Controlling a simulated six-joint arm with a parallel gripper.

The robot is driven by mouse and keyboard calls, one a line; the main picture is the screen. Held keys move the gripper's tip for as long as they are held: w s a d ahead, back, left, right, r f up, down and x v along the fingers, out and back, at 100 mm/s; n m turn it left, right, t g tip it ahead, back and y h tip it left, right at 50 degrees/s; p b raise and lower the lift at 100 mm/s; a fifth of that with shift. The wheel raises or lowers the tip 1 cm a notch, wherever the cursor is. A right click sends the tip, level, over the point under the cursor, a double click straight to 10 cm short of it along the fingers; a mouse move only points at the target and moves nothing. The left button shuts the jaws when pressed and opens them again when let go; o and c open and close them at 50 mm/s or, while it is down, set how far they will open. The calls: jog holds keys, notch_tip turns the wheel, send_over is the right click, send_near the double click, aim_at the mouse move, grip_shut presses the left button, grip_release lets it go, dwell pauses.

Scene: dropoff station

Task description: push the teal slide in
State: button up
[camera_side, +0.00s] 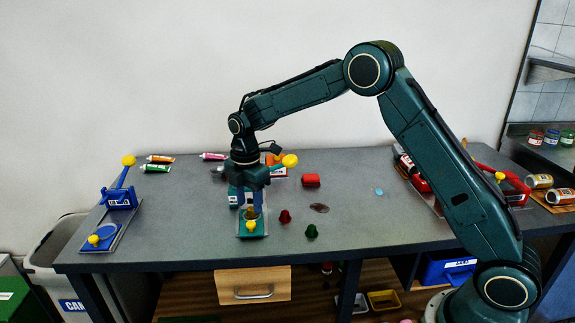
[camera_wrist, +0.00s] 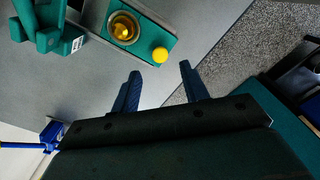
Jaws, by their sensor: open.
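The teal slide (camera_wrist: 150,35) is a flat plate on a grey base, with a yellow knob (camera_wrist: 160,55) at its outer end. A round bowl (camera_wrist: 124,28) with something yellow in it sits on the slide. In the side view, the slide (camera_side: 262,230) reaches toward the table's front edge, out from a teal housing (camera_wrist: 45,30) that my gripper partly hides in the side view. My gripper (camera_wrist: 160,70) is open and empty. Its fingertips are close to the knob in the wrist view, with no clear contact. In the side view my gripper (camera_side: 249,206) points down over the slide.
A blue lever station (camera_side: 120,198) stands at the left, a red one (camera_side: 512,190) at the right. Red (camera_side: 285,216) and green (camera_side: 311,232) pieces and a red cylinder (camera_side: 311,180) lie right of the slide. Paint tubes (camera_side: 156,168) lie behind. Table left of the slide is clear.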

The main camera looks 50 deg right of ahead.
aim_at(251, 223)
jog(key=shift+f, duration=2.95)
grip_shut()
